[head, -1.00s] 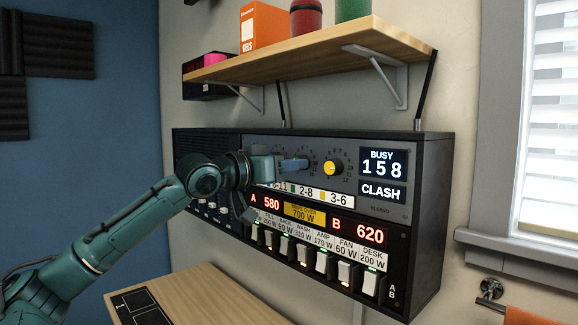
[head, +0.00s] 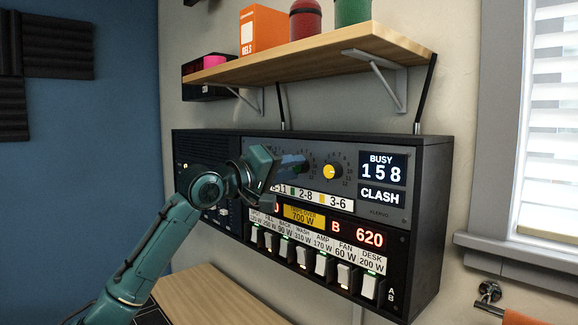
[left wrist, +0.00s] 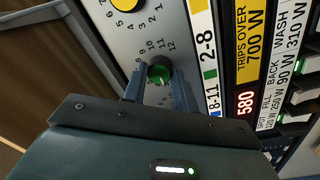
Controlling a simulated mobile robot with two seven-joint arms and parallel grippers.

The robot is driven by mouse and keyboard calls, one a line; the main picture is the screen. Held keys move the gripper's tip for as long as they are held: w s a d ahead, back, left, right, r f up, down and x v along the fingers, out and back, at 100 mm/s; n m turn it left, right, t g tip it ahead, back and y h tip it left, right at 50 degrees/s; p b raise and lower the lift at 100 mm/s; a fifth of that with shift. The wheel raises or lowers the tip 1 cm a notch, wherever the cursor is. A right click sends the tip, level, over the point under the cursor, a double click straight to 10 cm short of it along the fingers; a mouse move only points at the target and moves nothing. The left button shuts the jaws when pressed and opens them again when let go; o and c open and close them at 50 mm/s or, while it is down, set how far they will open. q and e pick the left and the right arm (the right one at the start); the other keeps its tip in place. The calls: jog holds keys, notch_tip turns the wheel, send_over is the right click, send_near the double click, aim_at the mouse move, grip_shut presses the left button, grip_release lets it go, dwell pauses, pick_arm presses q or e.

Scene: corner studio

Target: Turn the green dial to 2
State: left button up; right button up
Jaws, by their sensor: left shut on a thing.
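The green dial (left wrist: 159,73) sits on the grey panel between the two blue fingers of my left gripper (left wrist: 157,88) in the left wrist view. The fingers are shut on it, and its pointer is too small to read. In the head view my left gripper (head: 294,165) reaches the panel from the left and hides the green dial. Numbers ring the dial; 9 to 12 show in the wrist view. The display (head: 382,180) reads BUSY 158 CLASH. A label strip (head: 311,197) shows 2-8 beside a green mark. My right gripper is in neither view.
A yellow dial (head: 333,171) is just right of the green one. Below are the power readouts (head: 304,215) and a row of white rocker switches (head: 322,264). A wooden shelf (head: 330,58) with an orange box (head: 263,30) overhangs the panel.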

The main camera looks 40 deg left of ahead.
pick_arm(q)
jog(key=n+p, duration=0.2)
jog(key=n, duration=0.2)
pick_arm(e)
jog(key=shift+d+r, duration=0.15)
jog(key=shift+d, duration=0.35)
pick_arm(q)
jog(key=shift+n, duration=0.4)
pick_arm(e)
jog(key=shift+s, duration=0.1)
pick_arm(q)
jog(key=o, duration=1)
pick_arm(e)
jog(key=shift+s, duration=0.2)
